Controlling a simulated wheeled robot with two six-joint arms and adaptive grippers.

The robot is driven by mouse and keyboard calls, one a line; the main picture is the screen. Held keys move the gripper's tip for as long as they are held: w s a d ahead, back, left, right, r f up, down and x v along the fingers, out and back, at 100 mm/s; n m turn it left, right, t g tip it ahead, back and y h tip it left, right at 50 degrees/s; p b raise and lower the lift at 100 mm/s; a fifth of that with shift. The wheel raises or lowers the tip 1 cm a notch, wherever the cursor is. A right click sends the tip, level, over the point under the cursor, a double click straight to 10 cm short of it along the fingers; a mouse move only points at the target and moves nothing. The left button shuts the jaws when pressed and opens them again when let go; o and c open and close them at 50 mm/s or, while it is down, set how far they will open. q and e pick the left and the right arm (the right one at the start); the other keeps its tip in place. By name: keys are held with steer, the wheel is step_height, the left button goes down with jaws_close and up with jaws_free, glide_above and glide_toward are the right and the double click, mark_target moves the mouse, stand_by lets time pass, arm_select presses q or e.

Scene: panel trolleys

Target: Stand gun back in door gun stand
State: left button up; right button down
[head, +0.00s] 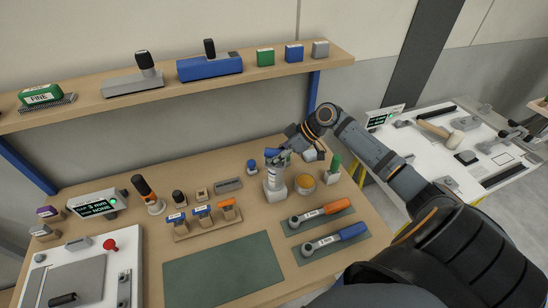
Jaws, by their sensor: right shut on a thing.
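My right gripper (284,153) reaches in from the right and is shut on the top of a gun (272,177), which has a pale labelled body and some blue near the top. The gun is upright, with its lower end at a grey block-like stand (275,193) on the wooden bench. I cannot tell whether it is fully seated there. The gripper and wrist hide part of the gun's top. My left gripper is not in view.
A yellow-filled round pot (305,183) and a green-topped item (334,166) stand close right of the stand. A small blue-topped piece (252,166) is to its left. Torque wrenches (325,213) lie in front. The green mat (224,271) is bare.

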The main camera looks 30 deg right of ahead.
steer(key=shift+f, duration=0.1)
steer(key=c, duration=1)
jaws_free()
steer(key=v, duration=0.7)
steer(key=shift+r, duration=0.25)
steer(key=shift+s+d, duration=0.1)
